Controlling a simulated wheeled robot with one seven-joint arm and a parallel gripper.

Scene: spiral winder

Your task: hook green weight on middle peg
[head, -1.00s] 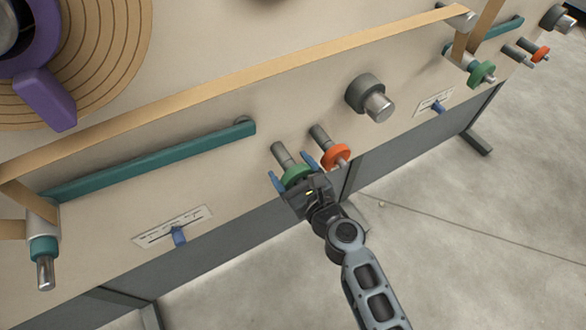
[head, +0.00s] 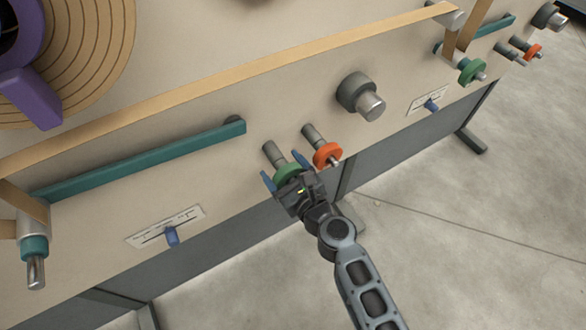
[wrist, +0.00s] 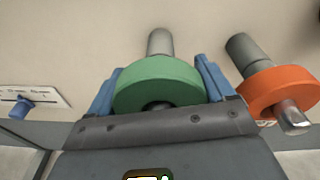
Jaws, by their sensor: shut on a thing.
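A green ring weight (head: 288,172) sits between the blue fingers of my gripper (head: 284,175), which is shut on it. In the wrist view the green weight (wrist: 160,83) has a finger on each side. It lies in front of a grey peg (head: 273,153), the left one of a close pair; the peg (wrist: 160,42) rises behind the weight in the wrist view. A dark round part shows in the weight's hole, but I cannot tell how far the peg passes through. An orange weight (head: 327,154) hangs on the neighbouring peg (head: 312,134).
A large grey and silver roller (head: 361,96) sticks out up and right of the pegs. A teal bar (head: 145,162) and a slider scale with a blue knob (head: 171,236) are at left. Another green weight (head: 470,71) is far right. The floor on the right is open.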

